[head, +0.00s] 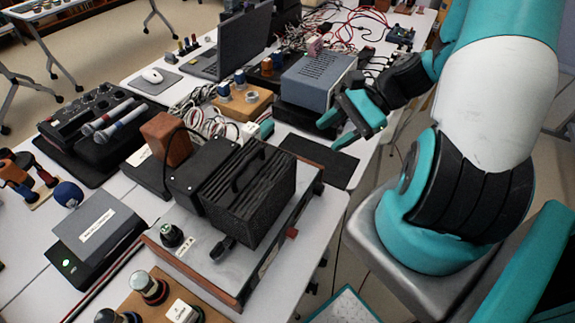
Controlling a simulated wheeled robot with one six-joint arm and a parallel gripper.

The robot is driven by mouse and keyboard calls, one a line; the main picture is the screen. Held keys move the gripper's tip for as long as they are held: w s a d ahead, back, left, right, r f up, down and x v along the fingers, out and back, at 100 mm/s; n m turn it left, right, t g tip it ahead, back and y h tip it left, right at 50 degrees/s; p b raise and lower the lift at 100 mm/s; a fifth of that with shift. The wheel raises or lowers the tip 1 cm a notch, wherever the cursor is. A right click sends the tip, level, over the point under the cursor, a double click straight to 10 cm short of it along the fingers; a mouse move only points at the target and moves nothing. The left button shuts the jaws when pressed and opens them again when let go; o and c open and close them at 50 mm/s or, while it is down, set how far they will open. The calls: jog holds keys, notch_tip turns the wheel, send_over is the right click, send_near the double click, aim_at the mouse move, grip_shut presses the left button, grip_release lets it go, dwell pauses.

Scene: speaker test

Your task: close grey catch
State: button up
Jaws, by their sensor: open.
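A black ribbed box (248,190) with a handle stands on a grey-topped case (205,260) with a reddish-brown wooden rim, in the middle of the head view. A small dark grey catch-like part (222,248) sticks out at the box's front foot. It looks raised from the case top, but I cannot tell for sure whether it is open or shut. My gripper (350,124) with teal fingers is open and empty. It hangs up and to the right of the black box, apart from it, near a grey-blue unit.
A small red part (292,233) sits on the case's right side. A dark mat (318,161) lies between the box and my gripper. The grey-blue unit (317,78), a laptop (232,45), cables, and a mixer with microphones (120,120) crowd the tables.

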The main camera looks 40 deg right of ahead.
jog(key=s+d+f+m+t+b, duration=0.1)
jog(key=s+d+f+m+t, duration=0.2)
jog(key=d+f+m+t, duration=0.45)
jog(key=shift+m+g+h, duration=0.3)
jog(key=shift+m+g, duration=0.65)
jog(key=x, duration=0.6)
jog(key=a+r+x, duration=0.1)
jog(key=x, duration=0.4)
jog(key=r+x, duration=0.1)
jog(key=x, duration=0.5)
jog(key=shift+w+a+p, duration=0.15)
jog(key=shift+a+p, duration=0.25)
jog(key=shift+a, duration=0.05)
jog(key=shift+c, duration=0.4)
